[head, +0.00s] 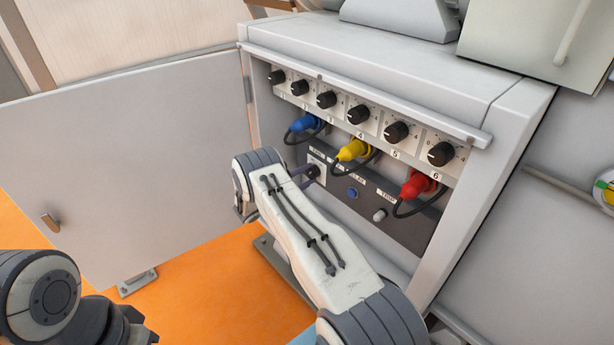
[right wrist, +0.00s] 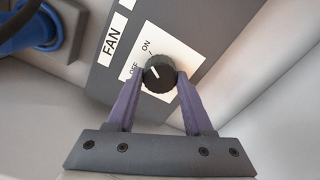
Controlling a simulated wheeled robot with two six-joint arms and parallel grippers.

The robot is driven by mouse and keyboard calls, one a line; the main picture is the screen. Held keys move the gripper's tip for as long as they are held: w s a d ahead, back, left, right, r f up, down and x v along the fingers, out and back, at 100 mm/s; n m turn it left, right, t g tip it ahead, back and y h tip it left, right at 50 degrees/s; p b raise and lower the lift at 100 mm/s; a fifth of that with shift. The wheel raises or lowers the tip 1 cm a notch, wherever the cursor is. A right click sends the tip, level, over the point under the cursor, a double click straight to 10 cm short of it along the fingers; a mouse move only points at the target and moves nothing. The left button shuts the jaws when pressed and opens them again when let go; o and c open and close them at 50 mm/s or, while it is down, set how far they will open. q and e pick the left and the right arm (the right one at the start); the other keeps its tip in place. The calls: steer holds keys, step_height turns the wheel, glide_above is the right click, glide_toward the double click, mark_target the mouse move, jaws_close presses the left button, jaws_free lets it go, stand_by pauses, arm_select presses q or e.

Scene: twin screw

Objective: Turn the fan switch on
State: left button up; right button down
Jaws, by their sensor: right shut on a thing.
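The fan switch (right wrist: 159,73) is a round black knob on a white plate marked OFF and ON, beside a FAN label (right wrist: 112,40). The short white line on the knob points to the upper left in the right wrist view, roughly between OFF and ON; its exact setting is hard to tell. My right gripper (right wrist: 160,82) is shut on the knob, one purple finger on each side. In the head view, the right gripper (head: 311,174) reaches the dark lower panel at its left end, and its fingers mostly hide the knob.
The grey cabinet (head: 380,83) has its door (head: 120,160) swung open to the left. Above the switch are several black dials, with blue (head: 305,122), yellow (head: 353,150) and red (head: 418,186) plugs and looping cables. A blue button (head: 352,193) sits to the right.

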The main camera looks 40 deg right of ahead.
steer(key=shift+f, duration=0.1)
steer(key=shift+c, duration=1.5)
jaws_free()
steer(key=a+p, duration=0.2)
steer(key=a, duration=0.8)
steer(key=shift+s+a+p, duration=0.25)
steer(key=shift+s+p, duration=0.1)
steer(key=shift+s, duration=0.05)
